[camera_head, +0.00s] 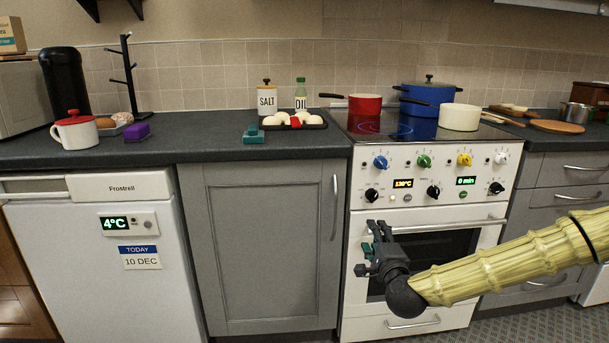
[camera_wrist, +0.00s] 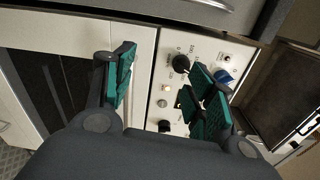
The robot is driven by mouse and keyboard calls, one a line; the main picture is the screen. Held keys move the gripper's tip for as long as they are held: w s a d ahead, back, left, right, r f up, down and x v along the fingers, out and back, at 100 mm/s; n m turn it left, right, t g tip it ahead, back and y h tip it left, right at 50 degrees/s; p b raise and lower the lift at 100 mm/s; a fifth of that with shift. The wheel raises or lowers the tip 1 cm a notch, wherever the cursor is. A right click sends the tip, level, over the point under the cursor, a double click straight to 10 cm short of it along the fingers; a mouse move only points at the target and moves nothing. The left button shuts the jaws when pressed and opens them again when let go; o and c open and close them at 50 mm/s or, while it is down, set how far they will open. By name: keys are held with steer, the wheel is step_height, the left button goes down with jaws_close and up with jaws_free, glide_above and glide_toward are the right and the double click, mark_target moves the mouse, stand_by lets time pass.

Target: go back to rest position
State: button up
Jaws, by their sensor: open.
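My gripper (camera_head: 374,250) is at the end of my yellow arm, in front of the left part of the oven door. In the wrist view my gripper (camera_wrist: 160,90) shows two green-padded fingers set apart, with nothing between them. Beyond the fingers is the cooker's control panel (camera_wrist: 150,70), with knobs and a small lit lamp. In the head view the panel (camera_head: 410,177) carries coloured knobs and two displays, reading about 130°C and 0 min. The oven door (camera_head: 460,245) is shut.
A red pan (camera_head: 365,103), a blue pot (camera_head: 430,93) and a cream pan (camera_head: 459,117) stand on the hob. The worktop (camera_head: 200,150) holds a white mug (camera_head: 75,130), a salt jar (camera_head: 267,98) and an oil bottle (camera_head: 301,95). A white fridge (camera_head: 110,260) stands at left.

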steer(key=s+a+f+n+g+y, duration=0.1)
steer(key=s+a+f+n+g, duration=0.2)
steer(key=s+f, duration=0.45)
steer(key=s+a+f+n+g+y, duration=0.1)
steer(key=s+a+f+n+g, duration=0.2)
steer(key=f, duration=0.8)
steer(key=s+a+f+n+g+y, duration=0.1)
steer(key=s+a+f+n+g, duration=0.2)
steer(key=s+f, duration=0.5)
steer(key=s+d+f+n+g+h, duration=0.1)
steer(key=s+f+n+g, duration=0.15)
steer(key=s+f, duration=0.4)
steer(key=s+d+f+n+g, duration=0.2)
steer(key=s+f+n, duration=0.15)
steer(key=s, duration=0.55)
steer(key=s+d+f+n+g+h, duration=0.1)
steer(key=s+f+n+g, duration=0.1)
steer(key=s+f, duration=0.5)
steer(key=s+d+n+g+h, duration=0.2)
steer(key=s+d, duration=0.2)
steer(key=s, duration=0.5)
step_height(320, 180, up, 31)
steer(key=p, duration=3)
steer(key=shift+p, duration=0.35)
